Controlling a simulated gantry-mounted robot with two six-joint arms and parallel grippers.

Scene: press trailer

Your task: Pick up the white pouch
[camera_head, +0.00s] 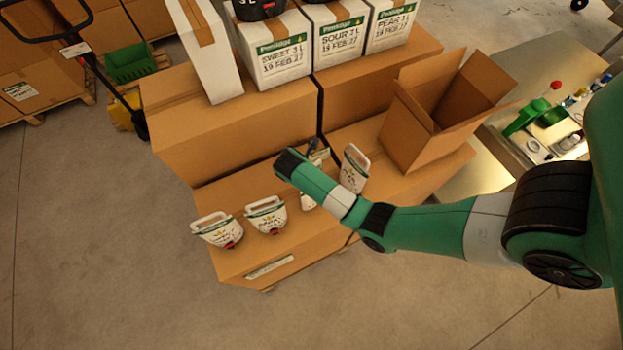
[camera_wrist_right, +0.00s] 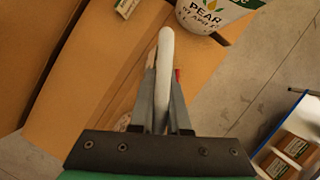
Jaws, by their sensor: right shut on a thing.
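My right arm comes in from the right over the cardboard boxes, and my right gripper (camera_head: 314,147) is low among the white pouches. In the right wrist view the gripper (camera_wrist_right: 165,90) is shut on a white pouch (camera_wrist_right: 165,46), seen edge-on between the fingers with a bit of red beside it. In the head view this pouch (camera_head: 311,199) is partly hidden by my arm; I cannot tell whether it touches the box. Another white pouch (camera_head: 354,168) stands close to its right, and two more, one (camera_head: 265,215) and another (camera_head: 217,229), stand to the left. My left gripper is not in view.
An open cardboard box (camera_head: 408,140) stands to the right. White labelled cartons (camera_head: 277,55) stand at the back on brown boxes (camera_head: 232,125). A pouch marked PEAR (camera_wrist_right: 203,14) is near the gripper in the wrist view. A metal table (camera_head: 545,75) holds small items. The floor in front is clear.

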